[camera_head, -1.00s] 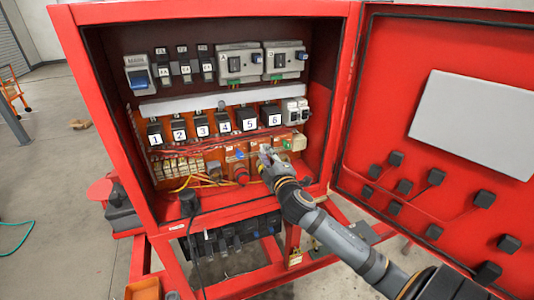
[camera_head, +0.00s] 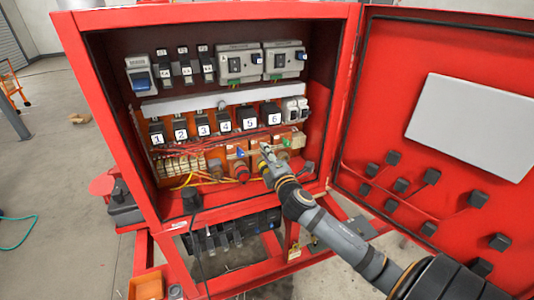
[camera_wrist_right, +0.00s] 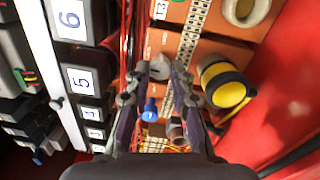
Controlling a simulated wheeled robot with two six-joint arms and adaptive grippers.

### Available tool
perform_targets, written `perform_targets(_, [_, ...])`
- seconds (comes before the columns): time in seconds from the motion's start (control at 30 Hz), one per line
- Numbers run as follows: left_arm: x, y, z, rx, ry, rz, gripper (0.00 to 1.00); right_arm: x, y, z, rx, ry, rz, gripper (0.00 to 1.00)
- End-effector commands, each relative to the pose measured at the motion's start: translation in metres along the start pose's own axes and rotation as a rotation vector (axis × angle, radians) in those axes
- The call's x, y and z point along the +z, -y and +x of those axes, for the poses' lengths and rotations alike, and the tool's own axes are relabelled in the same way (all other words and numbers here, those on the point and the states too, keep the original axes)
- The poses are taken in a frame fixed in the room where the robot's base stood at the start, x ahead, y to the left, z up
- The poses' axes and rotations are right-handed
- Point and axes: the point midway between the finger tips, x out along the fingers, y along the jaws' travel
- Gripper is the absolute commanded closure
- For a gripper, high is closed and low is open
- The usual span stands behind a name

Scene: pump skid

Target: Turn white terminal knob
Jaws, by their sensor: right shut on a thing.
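The white terminal knob (camera_wrist_right: 160,67) shows in the right wrist view between the fingertips, against the orange terminal panel. My right gripper (camera_wrist_right: 160,72) is shut on it, with one dark finger on each side. In the head view my right gripper (camera_head: 266,150) reaches into the lower right of the red cabinet and hides the knob. A blue terminal knob (camera_wrist_right: 150,110) is just below the fingertips in the wrist view. A yellow and black terminal (camera_wrist_right: 222,82) sits close to the right-hand finger. My left gripper is not in view.
Numbered black blocks (camera_head: 222,122) line the row above, with red wires below them. A red knob (camera_head: 240,172) sits left of my gripper. The red cabinet door (camera_head: 390,110) stands open at the right. The cabinet's lower edge (camera_head: 235,206) runs below my arm.

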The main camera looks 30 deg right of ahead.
Motion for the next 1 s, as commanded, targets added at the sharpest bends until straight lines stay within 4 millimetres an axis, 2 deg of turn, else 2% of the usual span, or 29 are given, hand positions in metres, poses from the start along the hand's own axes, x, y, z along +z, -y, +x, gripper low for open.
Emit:
perform_targets(0.37, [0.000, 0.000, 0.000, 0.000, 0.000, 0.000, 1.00, 0.000, 0.001, 0.000, -0.001, 0.000, -0.005, 1.00])
perform_targets(0.4, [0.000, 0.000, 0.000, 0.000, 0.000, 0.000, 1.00, 0.000, 0.001, 0.000, -0.001, 0.000, -0.005, 0.75])
perform_targets(0.57, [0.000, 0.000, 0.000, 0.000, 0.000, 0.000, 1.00, 0.000, 0.001, 0.000, -0.001, 0.000, -0.005, 0.55])
perform_targets(0.87, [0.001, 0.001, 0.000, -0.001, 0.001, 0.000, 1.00, 0.000, 0.001, -0.001, -0.001, 0.000, -0.005, 0.55])
perform_targets(1.0, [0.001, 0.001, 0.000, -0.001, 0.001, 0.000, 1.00, 0.000, 0.002, -0.018, -0.004, -0.002, -0.011, 0.55])
